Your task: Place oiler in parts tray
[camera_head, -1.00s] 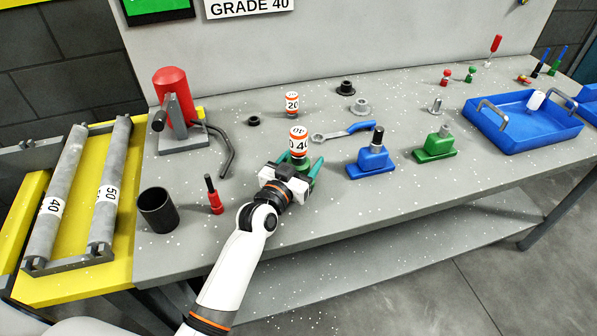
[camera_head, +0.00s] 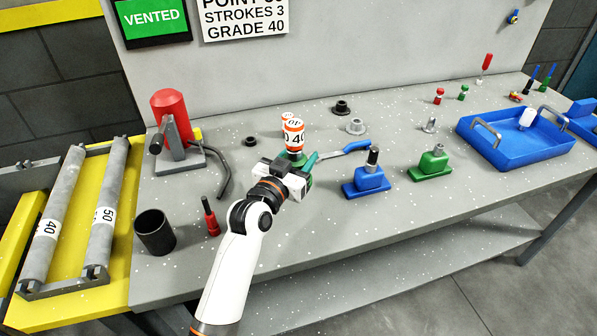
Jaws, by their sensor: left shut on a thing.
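The parts tray (camera_head: 509,155), a blue tray with two grey handles, is at the right of the bench and well apart from the gripper. A white piece (camera_head: 527,117) is in it. My right gripper is not in view.
A red pump (camera_head: 172,118), dark cup (camera_head: 155,235) and red tool (camera_head: 210,218) are left. The front right bench is clear.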

